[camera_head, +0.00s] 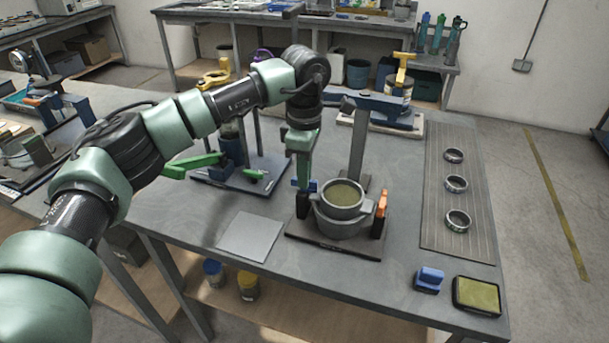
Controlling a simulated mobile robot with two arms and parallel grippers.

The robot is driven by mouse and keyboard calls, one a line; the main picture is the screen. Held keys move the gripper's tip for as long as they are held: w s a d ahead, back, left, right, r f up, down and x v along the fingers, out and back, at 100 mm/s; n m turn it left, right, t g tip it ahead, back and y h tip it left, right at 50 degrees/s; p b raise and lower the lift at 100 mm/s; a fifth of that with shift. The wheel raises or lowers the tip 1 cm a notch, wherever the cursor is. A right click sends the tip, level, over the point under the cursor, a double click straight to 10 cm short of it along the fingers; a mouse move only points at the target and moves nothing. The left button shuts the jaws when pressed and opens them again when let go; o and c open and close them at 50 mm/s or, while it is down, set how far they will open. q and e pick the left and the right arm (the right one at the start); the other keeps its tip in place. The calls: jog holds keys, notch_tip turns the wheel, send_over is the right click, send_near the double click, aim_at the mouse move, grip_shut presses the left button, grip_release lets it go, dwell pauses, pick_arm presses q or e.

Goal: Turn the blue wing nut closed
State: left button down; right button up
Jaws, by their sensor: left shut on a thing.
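The blue wing nut (313,186) shows as small blue wings at the left side of a grey round cup fixture (341,212). My left gripper (303,181) points down from above and is shut on the wing nut, covering its middle. The fixture stands on a dark base plate (320,246) on the grey table. An orange part (382,204) stands upright on a black post at the fixture's right side. The wing nut's exact angle is hard to tell behind the fingers. My right gripper is out of view.
A blue lever fixture with a green handle (195,163) stands behind to the left. A tall grey post (358,145) rises just behind the cup. A ribbed mat (433,229) with three rings, a blue stamp (429,279) and a pad (478,296) lie to the right.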

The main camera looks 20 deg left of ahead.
pick_arm(q)
jog(key=shift+r+m, duration=0.15)
jog(key=shift+m, duration=0.55)
jog(key=c, duration=1.5)
grip_release()
notch_tip(320, 180, up, 8)
jog(key=shift+f+b, duration=0.15)
jog(key=shift+b, duration=0.5)
jog(key=shift+f, duration=0.1)
